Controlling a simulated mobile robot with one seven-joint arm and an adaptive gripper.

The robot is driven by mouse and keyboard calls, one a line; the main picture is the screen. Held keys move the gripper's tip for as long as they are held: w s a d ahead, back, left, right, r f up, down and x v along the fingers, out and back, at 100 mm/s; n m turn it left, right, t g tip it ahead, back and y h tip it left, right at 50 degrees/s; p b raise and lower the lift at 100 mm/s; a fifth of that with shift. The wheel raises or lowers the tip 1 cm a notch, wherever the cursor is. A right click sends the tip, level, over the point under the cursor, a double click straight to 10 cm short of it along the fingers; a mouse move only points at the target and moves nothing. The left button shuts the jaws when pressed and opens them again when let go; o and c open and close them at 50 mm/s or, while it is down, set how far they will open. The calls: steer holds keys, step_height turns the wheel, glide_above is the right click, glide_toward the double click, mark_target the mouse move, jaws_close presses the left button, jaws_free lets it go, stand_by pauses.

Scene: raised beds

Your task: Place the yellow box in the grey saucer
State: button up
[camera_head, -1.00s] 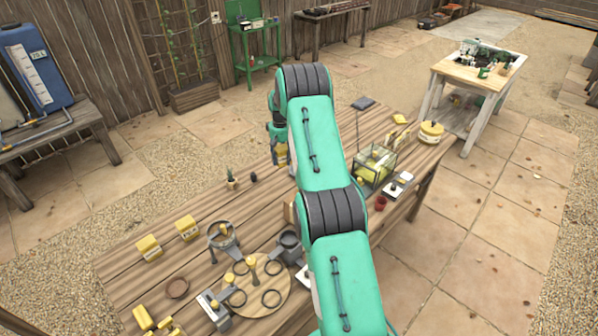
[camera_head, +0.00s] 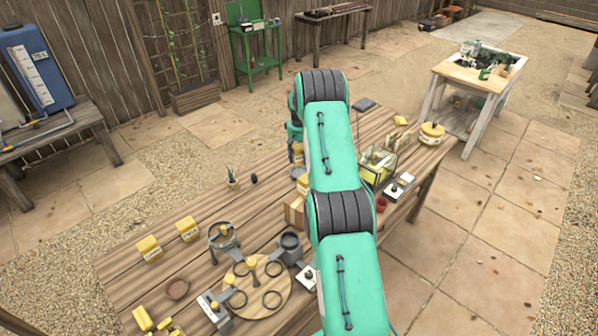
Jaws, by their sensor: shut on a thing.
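My gripper (camera_head: 297,150) is partly hidden behind my green arm, over the far part of the wooden table. It is shut on a small yellow thing, which I take to be the yellow box; only a sliver of it shows and its shape is unclear. A small pale grey round thing (camera_head: 298,172), perhaps the grey saucer, shows just below the gripper in the picture, partly covered by my arm. I cannot tell the height of the gripper above it. Two other yellow boxes with labels (camera_head: 149,248) (camera_head: 187,229) stand on the left part of the table.
A cardboard-coloured box (camera_head: 294,212) and another yellow thing (camera_head: 303,184) stand beside my arm. A glass case (camera_head: 377,167) is to its right. A round wooden board (camera_head: 257,287) with rings lies in front.

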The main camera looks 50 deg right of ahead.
steer(key=shift+f, duration=2.3)
steer(key=shift+f, duration=1.85)
steer(key=shift+f+b, duration=0.5)
steer(key=shift+f, duration=0.15)
steer(key=o, duration=1.2)
steer(key=shift+r, duration=0.1)
